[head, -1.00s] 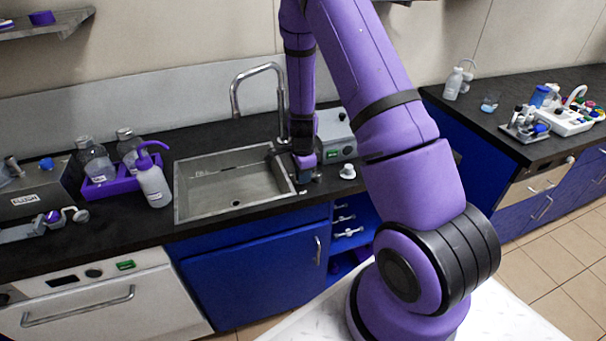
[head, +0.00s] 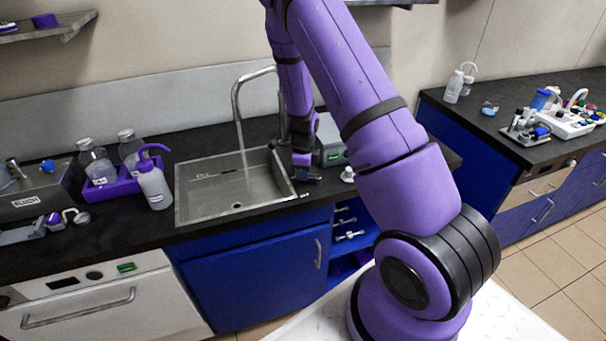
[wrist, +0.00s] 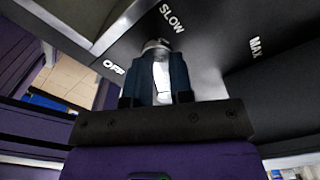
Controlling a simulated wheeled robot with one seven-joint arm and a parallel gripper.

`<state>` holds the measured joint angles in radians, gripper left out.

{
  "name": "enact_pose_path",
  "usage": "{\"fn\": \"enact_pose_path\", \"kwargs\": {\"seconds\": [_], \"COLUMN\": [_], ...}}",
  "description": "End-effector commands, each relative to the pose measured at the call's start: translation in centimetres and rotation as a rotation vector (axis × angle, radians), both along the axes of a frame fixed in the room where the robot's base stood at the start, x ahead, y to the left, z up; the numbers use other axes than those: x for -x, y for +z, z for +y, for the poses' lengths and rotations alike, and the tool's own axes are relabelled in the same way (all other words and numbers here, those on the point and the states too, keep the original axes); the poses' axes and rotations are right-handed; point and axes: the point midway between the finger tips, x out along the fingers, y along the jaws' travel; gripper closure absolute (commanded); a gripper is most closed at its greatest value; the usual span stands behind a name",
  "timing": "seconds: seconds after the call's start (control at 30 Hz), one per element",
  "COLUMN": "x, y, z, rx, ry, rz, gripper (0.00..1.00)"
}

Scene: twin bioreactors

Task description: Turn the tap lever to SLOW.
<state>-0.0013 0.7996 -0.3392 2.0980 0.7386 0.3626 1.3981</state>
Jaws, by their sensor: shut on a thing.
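In the wrist view my gripper (wrist: 158,62) is shut on the pale tap lever (wrist: 161,80), one dark finger on each side. The lever's rounded end shows just beyond the fingertips, between the OFF mark (wrist: 113,67) and the SLOW mark (wrist: 172,18), close to SLOW. The MAX mark (wrist: 255,47) is farther right. In the head view my gripper (head: 303,168) is low at the sink's right edge, and the lever is mostly hidden there. A thin water stream (head: 246,172) falls from the curved tap (head: 237,105) into the sink (head: 205,206).
A grey box (head: 331,150) and a small white knob-like item (head: 348,174) stand right of my gripper. A purple bottle rack (head: 112,187) and a wash bottle (head: 154,186) stand left of the sink. Dark counter lies between the sink and these things.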

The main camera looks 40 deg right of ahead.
Motion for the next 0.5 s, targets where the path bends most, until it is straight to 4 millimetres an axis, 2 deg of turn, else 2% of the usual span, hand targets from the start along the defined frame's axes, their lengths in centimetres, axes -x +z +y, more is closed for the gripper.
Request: {"fn": "enact_pose_path", "kwargs": {"seconds": [0.23, 0.5], "x": [-0.39, -0.47], "y": [0.04, 0.04], "z": [-0.38, -0.48], "rx": [0.001, 0.001], "ry": [-0.093, -0.119], "rz": [-0.001, -0.002], "gripper": [1.0, 1.0]}}
